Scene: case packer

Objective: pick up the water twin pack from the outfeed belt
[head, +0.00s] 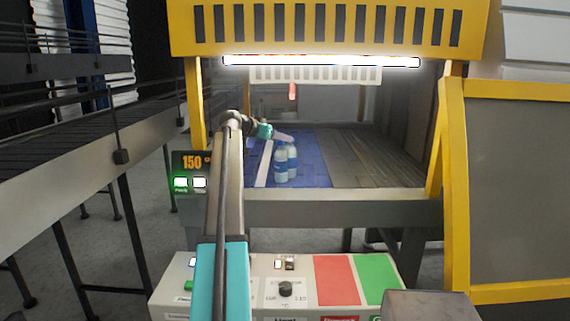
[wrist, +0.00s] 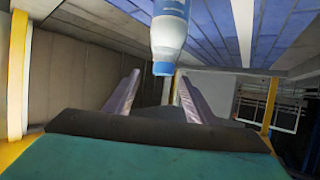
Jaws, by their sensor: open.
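The water twin pack (head: 280,165) is two clear bottles with blue labels, standing upright side by side on the blue outfeed belt (head: 314,172) inside the yellow machine frame. In the wrist view one bottle of the pack (wrist: 171,22) shows at the top, its cap end pointing down in the picture. My gripper (head: 289,139) is at the pack's top in the head view. In the wrist view my gripper (wrist: 158,78) has its two fingers spread apart, with the bottle's cap end beyond the tips. Nothing is between the fingers. The second bottle is hidden there.
A white guide strip (head: 265,163) runs along the belt left of the pack. A grey slatted surface (head: 370,155) lies to the right. The yellow guard (head: 325,30) with a light bar hangs above. A control panel (head: 285,290) stands in front.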

